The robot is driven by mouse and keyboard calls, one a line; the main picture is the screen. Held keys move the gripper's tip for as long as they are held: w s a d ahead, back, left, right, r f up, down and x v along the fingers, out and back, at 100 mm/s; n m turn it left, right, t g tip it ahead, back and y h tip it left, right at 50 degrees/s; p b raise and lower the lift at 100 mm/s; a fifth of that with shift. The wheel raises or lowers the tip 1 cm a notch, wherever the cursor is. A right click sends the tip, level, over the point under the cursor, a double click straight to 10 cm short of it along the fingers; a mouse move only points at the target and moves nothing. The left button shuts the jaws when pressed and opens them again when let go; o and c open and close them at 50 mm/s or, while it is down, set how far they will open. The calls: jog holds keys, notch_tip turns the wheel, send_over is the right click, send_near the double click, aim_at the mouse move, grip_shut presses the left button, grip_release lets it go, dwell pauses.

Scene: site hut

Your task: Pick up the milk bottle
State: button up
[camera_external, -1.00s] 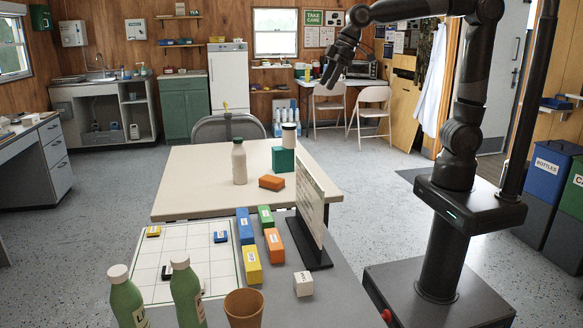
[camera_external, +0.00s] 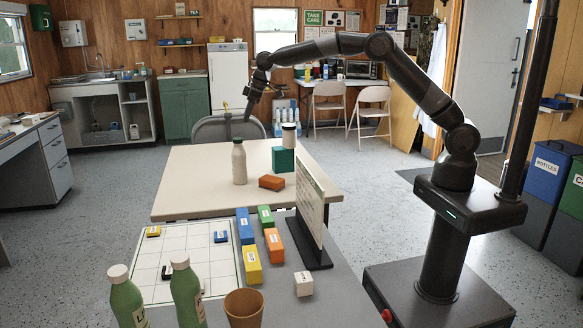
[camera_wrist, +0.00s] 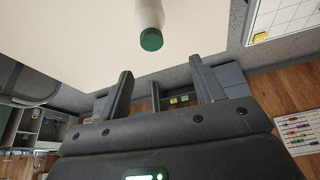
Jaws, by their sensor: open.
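A pale bottle (camera_wrist: 149,18) with a dark green cap shows at the top edge of that view, cut off, beyond the fingertips.
A grey chair (camera_external: 208,131) is behind the cream table (camera_external: 185,195). An upright board (camera_external: 311,207) stands in front. The table's left part is clear.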

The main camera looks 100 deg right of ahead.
aim_at(238, 138)
jog(key=x, duration=0.4)
jog(key=d+x, duration=0.1)
jog(key=x, duration=0.1)
jog(key=shift+w+f, duration=0.15)
jog(key=shift+f, duration=0.2)
jog(key=x, duration=0.5)
jog(key=shift+d+f, duration=0.1)
jog(key=shift+d, duration=0.1)
grip_shut()
